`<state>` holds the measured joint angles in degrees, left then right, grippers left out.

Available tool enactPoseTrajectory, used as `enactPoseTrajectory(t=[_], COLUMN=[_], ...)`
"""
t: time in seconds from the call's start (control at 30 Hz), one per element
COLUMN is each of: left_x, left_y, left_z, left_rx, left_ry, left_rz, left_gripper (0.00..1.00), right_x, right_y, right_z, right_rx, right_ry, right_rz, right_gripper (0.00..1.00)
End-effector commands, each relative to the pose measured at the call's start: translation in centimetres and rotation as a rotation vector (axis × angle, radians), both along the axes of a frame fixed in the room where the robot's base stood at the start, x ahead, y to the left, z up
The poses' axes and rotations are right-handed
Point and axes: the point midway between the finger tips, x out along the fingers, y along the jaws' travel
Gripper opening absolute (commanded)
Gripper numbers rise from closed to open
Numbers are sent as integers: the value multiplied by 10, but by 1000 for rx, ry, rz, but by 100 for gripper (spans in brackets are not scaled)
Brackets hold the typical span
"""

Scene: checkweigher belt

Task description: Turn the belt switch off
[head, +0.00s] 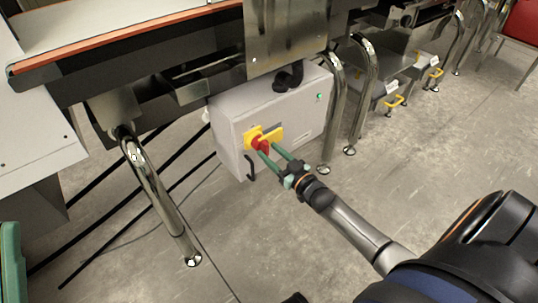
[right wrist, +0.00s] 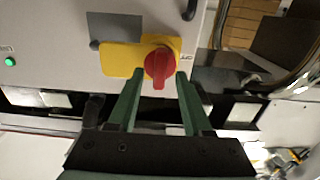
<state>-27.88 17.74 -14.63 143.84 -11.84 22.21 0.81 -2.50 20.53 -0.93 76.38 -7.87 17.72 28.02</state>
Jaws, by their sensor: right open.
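The belt switch is a red rotary knob (head: 261,143) on a yellow plate (head: 273,134), on the front of a grey box under the conveyor. In the right wrist view the red knob (right wrist: 160,64) sits at the right part of the yellow plate (right wrist: 117,60), its grip pointing down in the picture. My right gripper (head: 269,150) is open, its green fingers pointing at the knob. In the right wrist view its fingertips (right wrist: 160,76) lie on either side of the knob's lower part. I cannot tell whether they touch it. My left gripper is not in view.
The grey box (head: 227,125) carries a green lamp (head: 319,97) and a black handle (head: 250,167). Shiny bent steel legs stand left (head: 150,180) and right (head: 335,105) of it. The conveyor (head: 110,25) overhangs above. The floor in front is clear. A green object (head: 11,262) is cut off at the left edge.

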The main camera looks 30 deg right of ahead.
Motion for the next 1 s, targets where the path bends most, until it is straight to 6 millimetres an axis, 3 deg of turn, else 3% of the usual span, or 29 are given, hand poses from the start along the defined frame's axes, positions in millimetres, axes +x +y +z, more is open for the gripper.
enactPoseTrajectory(t=[0.13, 0.43, 0.87, 1.0], left_x=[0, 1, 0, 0], left_y=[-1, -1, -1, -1], left_z=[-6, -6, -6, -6], left_rx=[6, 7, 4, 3], left_ry=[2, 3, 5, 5], left_rz=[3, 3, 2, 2], left_gripper=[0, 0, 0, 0], right_x=[10, 12, 12, 12], right_y=[1, 1, 1, 1], right_z=[-1, 0, 0, 0], right_rx=[-1, 0, 0, 0], right_ry=[0, 1, 1, 1], right_rz=[0, 0, 0, 0], right_gripper=[50, 50, 3, 0])
